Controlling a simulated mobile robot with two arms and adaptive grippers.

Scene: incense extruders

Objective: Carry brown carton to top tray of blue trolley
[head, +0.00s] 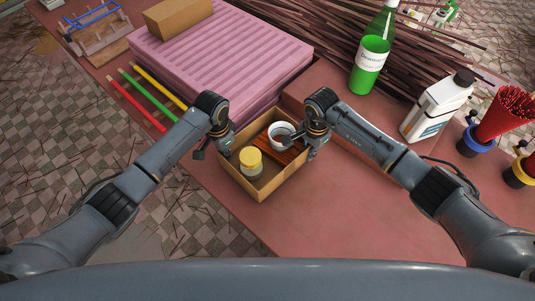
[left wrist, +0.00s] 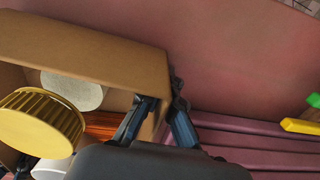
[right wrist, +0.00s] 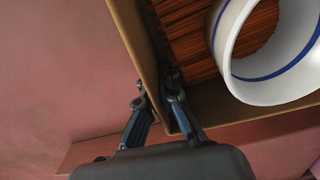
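The brown carton (head: 283,184) is an open-topped box at the near edge of the red table, upright. It holds a yellow-lidded jar (head: 251,162), a white cup with a blue band (head: 280,136) and reddish-brown sticks (head: 294,153). My left gripper (head: 228,148) has its fingers on either side of the carton's left wall, also seen in the left wrist view (left wrist: 162,98). My right gripper (head: 312,149) straddles the opposite wall, near a corner in the right wrist view (right wrist: 157,95). Both look closed on the walls. I cannot tell whether the carton is lifted. No blue trolley shows.
Pink ridged slabs (head: 220,50) are stacked behind the carton. A green bottle (head: 372,55), white jug (head: 437,105) and red stick bundle (head: 503,113) stand at right. Coloured sticks (head: 142,98) lie at left. The table front (head: 310,225) is clear; checkered floor (head: 165,215) lies left.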

